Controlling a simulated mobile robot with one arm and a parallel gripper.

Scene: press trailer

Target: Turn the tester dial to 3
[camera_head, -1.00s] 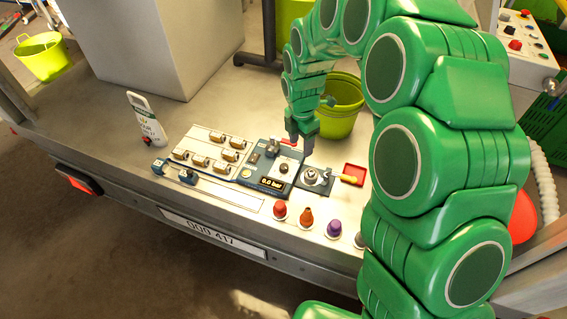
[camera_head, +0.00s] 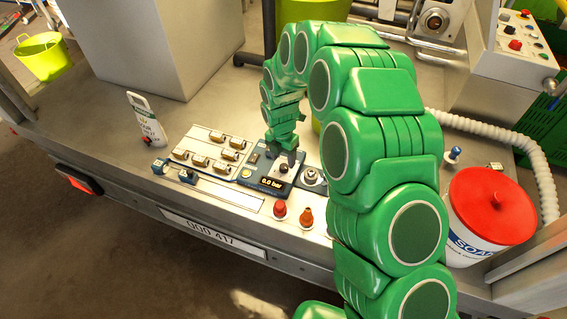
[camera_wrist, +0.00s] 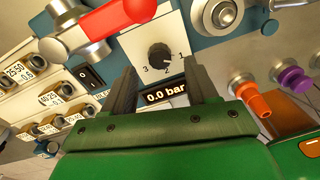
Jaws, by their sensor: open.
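The tester (camera_head: 245,182) is a dark blue panel on the trailer bed with a display reading 0.0 bar (camera_wrist: 166,97). Its dial (camera_wrist: 160,56) is a small black knob on a white plate marked 1, 2 and 3. I cannot tell for sure which number the knob points to. My gripper (camera_wrist: 163,80) is open and empty; its dark fingers straddle the view of the display, with the dial just beyond, apart from both tips. In the head view my gripper (camera_head: 283,155) is over the tester and partly hides the dial.
A red-handled valve (camera_wrist: 110,22) and a black rocker switch (camera_wrist: 88,77) are close to the left finger. Brass fittings (camera_head: 200,160) stand left of the tester. Red and orange caps (camera_head: 280,209) stand in front. A white tub with a red lid (camera_head: 492,205) is at right.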

